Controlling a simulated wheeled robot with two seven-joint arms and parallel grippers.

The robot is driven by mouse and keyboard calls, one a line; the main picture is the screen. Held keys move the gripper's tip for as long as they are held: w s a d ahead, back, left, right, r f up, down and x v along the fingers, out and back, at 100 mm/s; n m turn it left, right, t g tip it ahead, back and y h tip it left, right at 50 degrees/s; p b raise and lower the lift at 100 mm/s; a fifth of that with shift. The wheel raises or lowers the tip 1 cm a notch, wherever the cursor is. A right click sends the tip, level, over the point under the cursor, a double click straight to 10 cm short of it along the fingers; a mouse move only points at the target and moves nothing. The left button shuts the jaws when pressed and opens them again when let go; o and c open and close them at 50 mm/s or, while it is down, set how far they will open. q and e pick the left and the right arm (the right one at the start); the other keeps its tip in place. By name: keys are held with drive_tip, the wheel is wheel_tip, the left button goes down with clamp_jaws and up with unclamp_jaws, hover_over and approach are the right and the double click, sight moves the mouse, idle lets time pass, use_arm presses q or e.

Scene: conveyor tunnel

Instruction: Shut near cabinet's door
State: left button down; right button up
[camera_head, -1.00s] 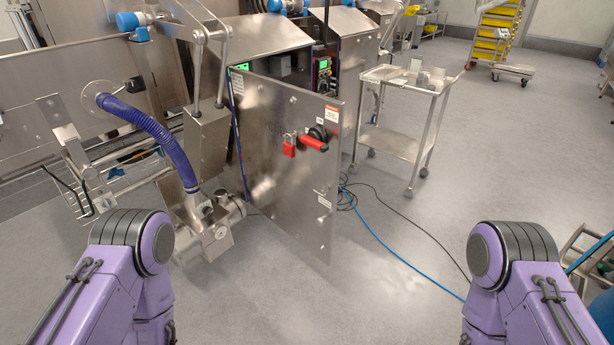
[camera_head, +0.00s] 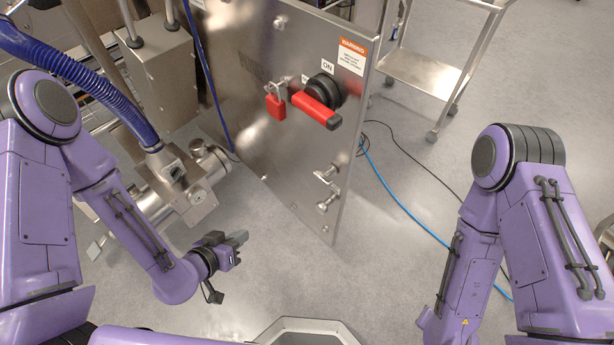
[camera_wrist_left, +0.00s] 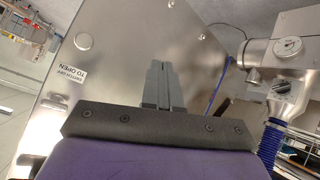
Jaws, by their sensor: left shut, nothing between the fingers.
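The near cabinet's door (camera_head: 255,115) is a steel panel standing open, swung out toward me. It carries a red rotary handle (camera_head: 316,109), a red padlock (camera_head: 276,104) and a small metal latch (camera_head: 327,185) near its free edge. My left gripper (camera_head: 238,239) is shut and empty, low in front of the door's lower part and apart from it in the head view. In the left wrist view the closed fingers (camera_wrist_left: 162,72) point toward the door's steel face (camera_wrist_left: 130,60); contact cannot be told. My right gripper is out of view; only my right arm shows.
A steel valve assembly (camera_head: 185,190) with a blue-purple hose (camera_head: 85,80) stands left of the door. A steel cart (camera_head: 425,75) stands behind at right. A blue cable (camera_head: 400,210) lies on the floor right of the door. Floor is clear below the door.

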use_arm(q)
drive_tip(key=w+d+r+m+t+h+b, duration=0.45)
drive_tip(key=d+r+m+h, duration=0.2)
drive_tip(key=r+h, duration=0.2)
drive_tip(key=m+b, duration=0.1)
drive_tip(key=b, duration=0.1)
approach(316, 162)
drive_tip(key=shift+g+y, duration=0.35)
drive_tip(key=shift+y, duration=0.1)
drive_tip(key=x, duration=0.4)
drive_tip(key=r+x, duration=0.1)
drive_tip(key=x, duration=0.2)
drive_tip(key=shift+s, duration=0.1)
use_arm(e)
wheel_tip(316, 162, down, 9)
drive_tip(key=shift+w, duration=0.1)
